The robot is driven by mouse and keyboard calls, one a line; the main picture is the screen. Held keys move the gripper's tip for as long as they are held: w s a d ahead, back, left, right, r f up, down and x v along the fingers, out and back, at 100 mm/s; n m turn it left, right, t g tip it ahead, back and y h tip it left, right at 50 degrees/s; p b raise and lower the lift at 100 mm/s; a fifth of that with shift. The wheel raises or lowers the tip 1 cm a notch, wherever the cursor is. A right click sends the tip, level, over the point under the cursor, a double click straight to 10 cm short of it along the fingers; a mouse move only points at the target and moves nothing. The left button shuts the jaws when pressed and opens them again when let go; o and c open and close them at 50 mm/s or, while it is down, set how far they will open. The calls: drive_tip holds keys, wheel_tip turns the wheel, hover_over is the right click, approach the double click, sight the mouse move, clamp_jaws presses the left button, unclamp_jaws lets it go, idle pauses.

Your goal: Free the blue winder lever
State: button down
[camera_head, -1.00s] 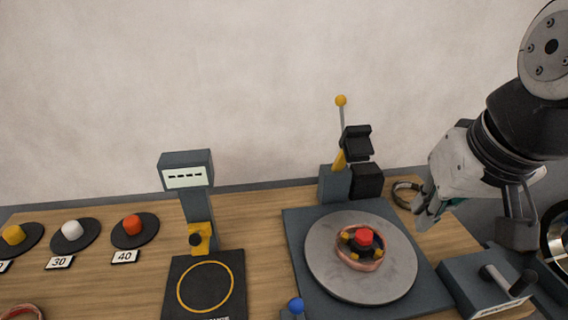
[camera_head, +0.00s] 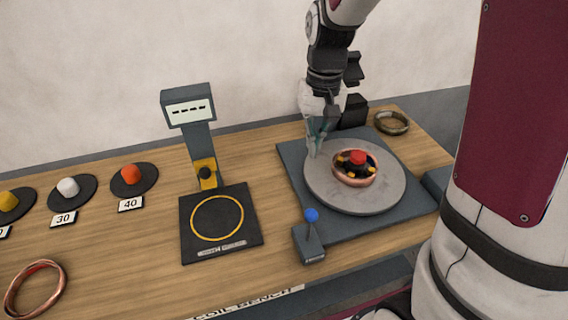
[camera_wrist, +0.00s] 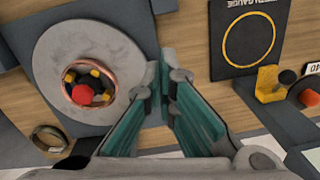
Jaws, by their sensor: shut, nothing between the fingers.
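The blue winder lever (camera_head: 311,215) is a short stick with a round blue knob. It stands on a small dark base (camera_head: 310,245) at the front left corner of the winder plate, and looks close to upright. My gripper (camera_head: 312,153) is shut and empty, pointing down by the left rear edge of the grey winder disc (camera_head: 382,202), behind the lever and apart from it. In the wrist view the fingers of my gripper (camera_wrist: 172,66) converge beside the disc (camera_wrist: 60,45). The lever does not show in the wrist view.
A copper coil (camera_head: 339,176) sits around the red-topped hub (camera_head: 358,157) on the disc. The gauge (camera_head: 188,112) and its black pad (camera_head: 190,243) stand to the left. A loose copper ring (camera_head: 16,300) lies front left. Bare wood lies between pad and winder.

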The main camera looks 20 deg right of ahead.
drive_tip(key=shift+w+a+f, duration=0.1)
drive_tip(key=shift+a+f, duration=0.15)
drive_tip(key=shift+f, duration=0.1)
drive_tip(key=s+a+f+p, duration=0.1)
drive_tip(key=s+f, duration=0.3)
drive_tip(key=f, duration=0.6)
drive_tip(key=shift+s+f+p, duration=0.15)
drive_tip(key=shift+f+p, duration=0.25)
drive_tip(key=shift+p, duration=0.05)
